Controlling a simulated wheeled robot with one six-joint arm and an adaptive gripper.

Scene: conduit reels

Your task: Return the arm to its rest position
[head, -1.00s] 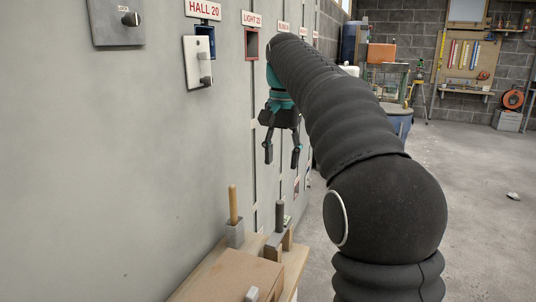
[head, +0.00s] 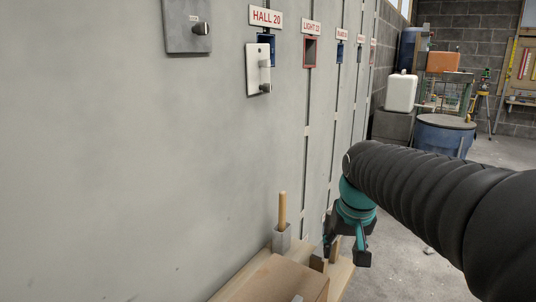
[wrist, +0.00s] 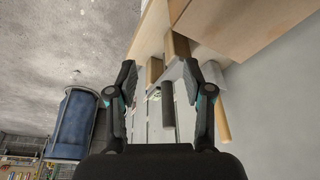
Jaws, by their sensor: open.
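My gripper (head: 346,252) hangs pointing down at the lower right of the head view, in front of the wall and by the far end of the wooden bench. In the wrist view my gripper (wrist: 166,80) has its two dark fingers spread apart, with nothing held between them. A dark grey cylinder (wrist: 168,110) and wooden blocks (wrist: 177,46) show behind the gap between the fingers, apart from them. My black sleeved arm reaches in from the right of the head view and hides part of the floor.
A bench (head: 237,289) with a brown box (head: 285,281) and an upright wooden dowel (head: 282,209) stands along the wall. Labelled boxes, including a white plate (head: 258,70) under HALL 20, line the wall. A blue drum (head: 444,138) stands behind. Some floor at right is clear.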

